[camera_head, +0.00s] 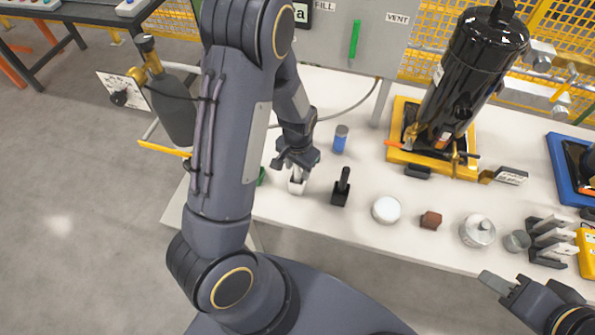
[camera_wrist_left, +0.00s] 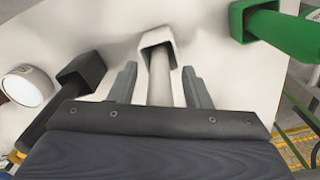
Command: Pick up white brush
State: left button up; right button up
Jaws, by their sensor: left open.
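The white brush (camera_head: 297,186) stands on the white table below my left gripper (camera_head: 297,166), its square head down and its handle up. In the left wrist view the brush (camera_wrist_left: 160,72) shows a pale handle between the two fingers of my left gripper (camera_wrist_left: 160,86). The gripper is open, with a gap visible on each side of the handle. My right gripper (camera_head: 497,283) is at the lower right of the head view, over the table's front edge; its jaw state is unclear.
A black brush (camera_head: 341,189) stands just right of the white one, and a green brush (camera_wrist_left: 285,30) stands on its other side. A blue can (camera_head: 340,139) is behind. A white round lid (camera_head: 386,210) and a brown block (camera_head: 431,219) are further right.

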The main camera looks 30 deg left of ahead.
pick_arm(q)
grip_shut()
jog(key=shift+r, duration=0.15)
